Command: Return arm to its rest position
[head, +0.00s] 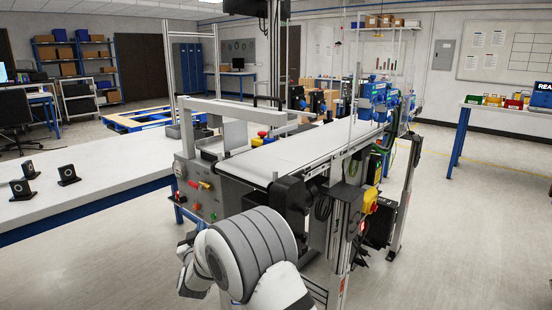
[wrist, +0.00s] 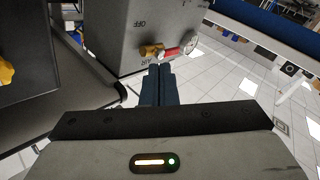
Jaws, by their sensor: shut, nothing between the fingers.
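My gripper (wrist: 159,72) shows in the wrist view with its two dark fingers together and nothing between them. Its fingertips appear in front of a grey box (wrist: 120,35) marked OFF and AIR. A brass fitting with a red handle (wrist: 172,52) and a round gauge (wrist: 192,43) show just beyond the tips; I cannot tell whether anything touches. In the head view my white and grey arm is bent low at the bottom centre, and the gripper itself is hidden there.
A white belt conveyor (head: 300,150) runs away from me, with a control panel (head: 198,200) at its near left. A white table (head: 100,180) with several small dark blocks stands left. A yellow and red switch (head: 370,200) is on the right post. Open floor lies right.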

